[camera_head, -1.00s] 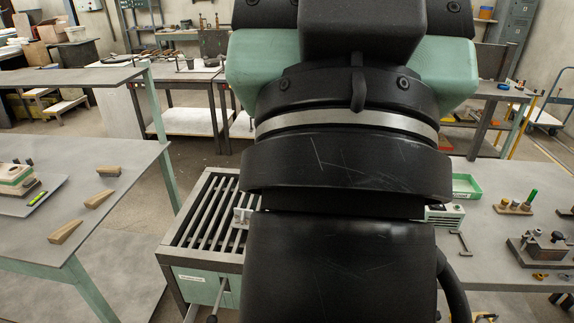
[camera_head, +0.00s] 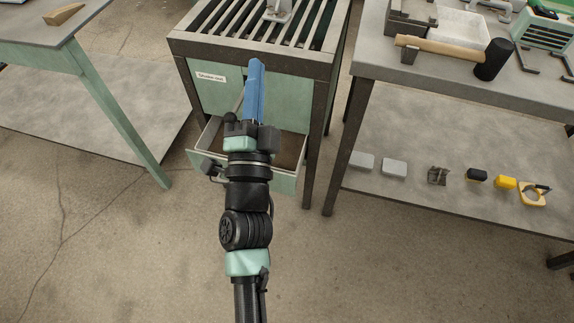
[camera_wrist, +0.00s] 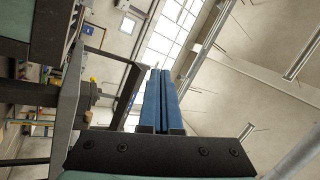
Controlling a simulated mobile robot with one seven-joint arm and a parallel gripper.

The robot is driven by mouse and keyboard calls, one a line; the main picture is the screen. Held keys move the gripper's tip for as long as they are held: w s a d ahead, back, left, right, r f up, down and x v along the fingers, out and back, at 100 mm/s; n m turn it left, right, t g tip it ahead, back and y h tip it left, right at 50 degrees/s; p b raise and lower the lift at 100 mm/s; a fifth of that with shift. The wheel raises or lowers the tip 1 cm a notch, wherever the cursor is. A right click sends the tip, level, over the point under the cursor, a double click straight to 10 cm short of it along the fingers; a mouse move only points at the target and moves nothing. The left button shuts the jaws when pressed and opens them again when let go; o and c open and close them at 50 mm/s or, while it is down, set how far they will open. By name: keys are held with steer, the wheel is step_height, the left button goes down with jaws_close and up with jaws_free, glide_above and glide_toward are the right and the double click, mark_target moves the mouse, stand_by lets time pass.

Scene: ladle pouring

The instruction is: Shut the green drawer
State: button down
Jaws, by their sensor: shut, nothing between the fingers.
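The green drawer (camera_head: 286,183) is pulled out at the bottom front of a cabinet with a slatted top (camera_head: 250,50). Its left front corner and its right side show in the head view; my arm covers the middle. The inside that shows looks brown and empty. My gripper (camera_head: 255,66) has long blue fingers, shut with nothing between them. It is above the drawer, with its fingertips in front of the cabinet's upper green panel; I cannot tell if they touch it. In the wrist view my blue fingers (camera_wrist: 163,75) lie side by side against ceiling and windows.
A workbench (camera_head: 460,80) with a mallet (camera_head: 495,60) stands right of the cabinet, with small parts on its lower shelf (camera_head: 430,205). A green-legged table (camera_head: 120,115) stands at left. The floor (camera_head: 130,250) in front is clear.

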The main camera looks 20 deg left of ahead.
steer(key=s+f+m+g+h+b, duration=0.1)
steer(key=s+f+m+h+b, duration=0.2)
steer(key=f, duration=1)
steer(key=s+f+m+g+b, duration=0.2)
steer(key=f+b, duration=0.2)
steer(key=f, duration=0.9)
steer(key=m+g+h+b, duration=0.1)
steer(key=m+h+b, duration=0.1)
steer(key=m+b, duration=0.15)
glide_toward(290, 176)
steer(key=shift+n, duration=0.45)
steer(key=w+b, duration=0.4)
steer(key=w, duration=0.3)
steer(key=shift+a+r, duration=0.1)
steer(key=w+b, duration=0.4)
steer(key=w, duration=0.5)
steer(key=shift+w, duration=0.35)
steer(key=shift+s, duration=0.15)
